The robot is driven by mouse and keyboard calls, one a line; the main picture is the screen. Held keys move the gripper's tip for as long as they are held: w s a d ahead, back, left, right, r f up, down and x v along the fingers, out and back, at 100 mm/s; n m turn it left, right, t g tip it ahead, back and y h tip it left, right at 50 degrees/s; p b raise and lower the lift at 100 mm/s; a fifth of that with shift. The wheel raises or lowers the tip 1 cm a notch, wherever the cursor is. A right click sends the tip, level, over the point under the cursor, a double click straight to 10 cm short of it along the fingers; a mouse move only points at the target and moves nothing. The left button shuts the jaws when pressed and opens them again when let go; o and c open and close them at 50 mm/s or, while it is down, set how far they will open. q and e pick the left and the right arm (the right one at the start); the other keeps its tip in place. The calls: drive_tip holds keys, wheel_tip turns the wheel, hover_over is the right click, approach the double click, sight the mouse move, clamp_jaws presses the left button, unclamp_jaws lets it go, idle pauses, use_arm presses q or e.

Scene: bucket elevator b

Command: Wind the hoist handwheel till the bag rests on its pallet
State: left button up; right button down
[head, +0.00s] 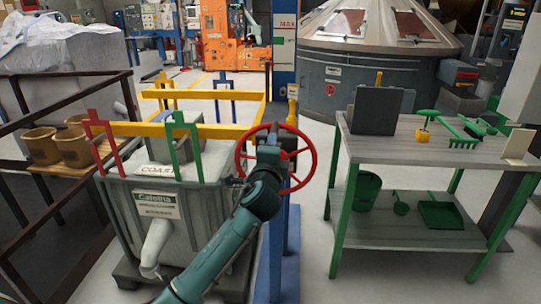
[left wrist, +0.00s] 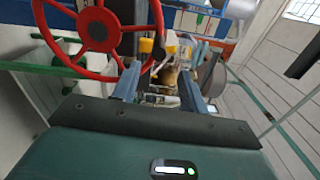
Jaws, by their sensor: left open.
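The red handwheel (head: 314,160) stands upright on a blue post at the middle of the head view. It also shows at the upper left of the left wrist view (left wrist: 98,30). My left arm reaches up to the wheel, and its wrist hides part of the rim. My left gripper (left wrist: 158,85) is open, its two fingers close to the wheel's rim; I cannot tell whether they touch it. The pale grey bag (head: 118,192) hangs by loops in a yellow frame above a dark pallet (head: 128,276). Contact between bag and pallet cannot be told.
A green-legged bench (head: 415,150) with garden tools stands to the right. A brown railing (head: 62,76) and a shelf of tan buckets (head: 42,146) are on the left. A large grey hopper (head: 350,85) stands behind. Bare floor lies between the post and bench.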

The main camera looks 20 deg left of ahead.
use_arm(q)
drive_tip(key=shift+v, duration=0.95)
drive_tip(key=s+d+f+n+g+h, duration=0.25)
drive_tip(key=s+f, duration=0.45)
drive_tip(key=f, duration=0.4)
drive_tip(key=s+d+f+n+g+h, duration=0.25)
drive_tip(key=s+f, duration=0.45)
drive_tip(key=f, duration=0.4)
drive_tip(key=s+f+n+g+h, duration=0.1)
drive_tip(key=s+f+n, duration=0.3)
drive_tip(key=s, duration=0.5)
drive_tip(key=s+d+f+n+g+h, duration=0.1)
drive_tip(key=s+f+n, duration=0.3)
drive_tip(key=s, duration=0.6)
drive_tip(key=shift+d+f, duration=0.25)
drive_tip(key=shift+d, duration=0.1)
